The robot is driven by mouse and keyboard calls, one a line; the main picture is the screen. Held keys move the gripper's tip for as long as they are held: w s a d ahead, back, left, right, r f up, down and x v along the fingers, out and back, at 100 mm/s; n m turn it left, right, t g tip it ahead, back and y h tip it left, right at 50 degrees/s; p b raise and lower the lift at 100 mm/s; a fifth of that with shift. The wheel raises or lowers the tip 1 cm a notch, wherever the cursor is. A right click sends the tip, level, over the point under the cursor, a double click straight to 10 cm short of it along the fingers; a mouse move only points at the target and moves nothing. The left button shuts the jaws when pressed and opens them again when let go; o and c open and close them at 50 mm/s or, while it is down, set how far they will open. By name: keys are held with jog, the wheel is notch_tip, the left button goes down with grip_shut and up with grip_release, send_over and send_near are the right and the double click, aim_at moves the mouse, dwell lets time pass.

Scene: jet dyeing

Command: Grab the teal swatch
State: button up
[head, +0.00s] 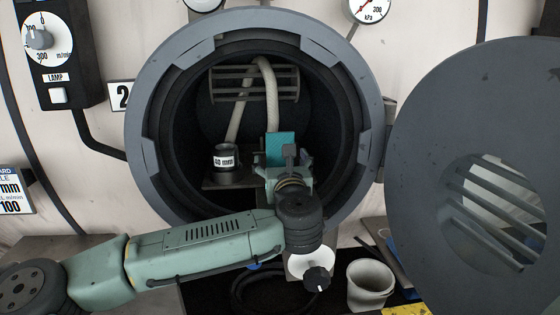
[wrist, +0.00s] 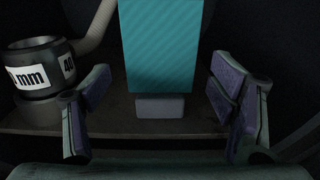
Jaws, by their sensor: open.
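The teal swatch (wrist: 166,45) stands upright in a small grey block (wrist: 161,107) on a dark shelf inside the round vessel. In the head view the swatch (head: 280,147) shows behind my gripper, which hides part of it. My gripper (wrist: 163,105) is open, with one finger to the left of the swatch and one to the right. No finger touches the swatch in the wrist view. In the head view my gripper (head: 287,168) reaches through the vessel's opening.
A dark cylinder marked 40 mm (wrist: 42,70) stands left of the swatch on the shelf (wrist: 125,122). The vessel's rim (head: 147,110) surrounds my arm. A pale rope (head: 271,95) hangs behind. The open door (head: 440,130) is at right, a white cup (head: 370,285) below.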

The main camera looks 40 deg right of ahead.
jog(key=shift+x, duration=1.3)
jog(key=shift+c, duration=0.6)
jog(key=c, duration=1)
